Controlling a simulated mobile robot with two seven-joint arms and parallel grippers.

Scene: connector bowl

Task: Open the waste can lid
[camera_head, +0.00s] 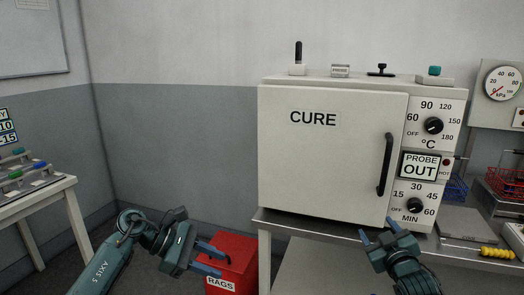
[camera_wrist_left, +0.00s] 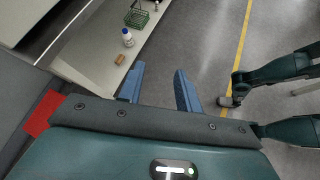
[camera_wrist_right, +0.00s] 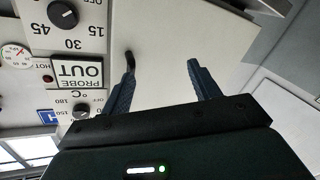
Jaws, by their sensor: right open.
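The waste can (camera_head: 240,262) is a red box with a white RAGS label, on the floor left of the oven bench in the head view. Its flat red top looks closed. The lower part is cut off by the frame edge. My left gripper (camera_head: 214,260) is open and empty, its blue fingers overlapping the can's left side in the picture; contact cannot be told. In the left wrist view a red patch, likely the can (camera_wrist_left: 42,112), shows at the left, outside the fingers (camera_wrist_left: 158,85). My right gripper (camera_head: 377,229) is open and empty in front of the oven's lower right.
The white CURE oven (camera_head: 320,155) stands on a bench (camera_head: 300,228), its door shut and its black handle (camera_head: 385,165) at the right. A side table (camera_head: 50,190) with coloured connectors stands at the left. A yellow item (camera_head: 496,253) lies far right.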

